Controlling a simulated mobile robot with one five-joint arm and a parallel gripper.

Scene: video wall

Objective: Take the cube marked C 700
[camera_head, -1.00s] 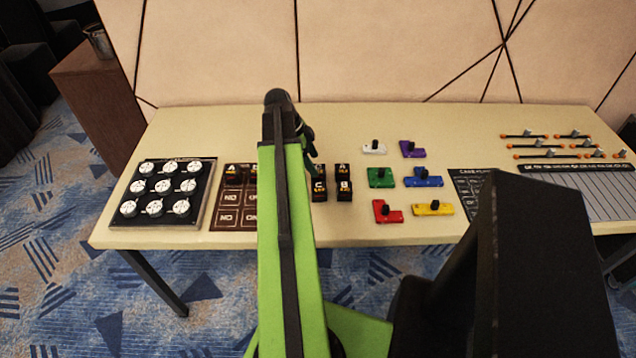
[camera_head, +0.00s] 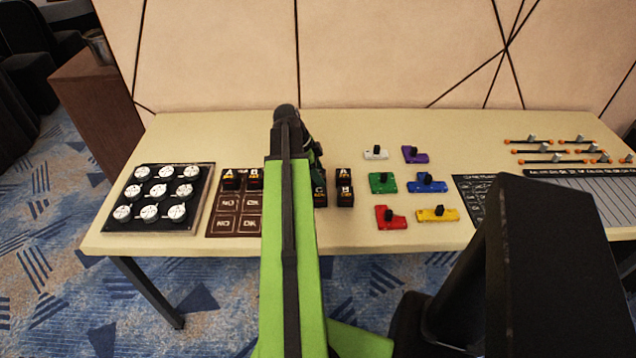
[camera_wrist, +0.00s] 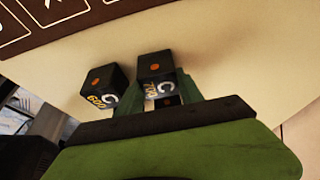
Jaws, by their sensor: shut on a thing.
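The cube marked C 700 (camera_wrist: 156,67) is black with an orange dot on one face and shows in the wrist view. My gripper (camera_wrist: 160,97) is shut on it, with green fingers at its sides. I cannot tell whether the cube touches the table. A similar cube marked C 600 (camera_wrist: 101,88) stands just left of it, apart from it. In the head view my arm hides most of the gripper. A black cube marked C (camera_head: 320,196) shows partly beside the arm; its number is unreadable there.
Cubes marked A (camera_head: 343,174) and B (camera_head: 345,196) stand right of the arm. Two more sit on the brown NO/OK board (camera_head: 224,225). Coloured knobbed pieces (camera_head: 382,183) lie farther right, and a black dial panel (camera_head: 190,218) at left. The table's back strip (camera_head: 420,125) is clear.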

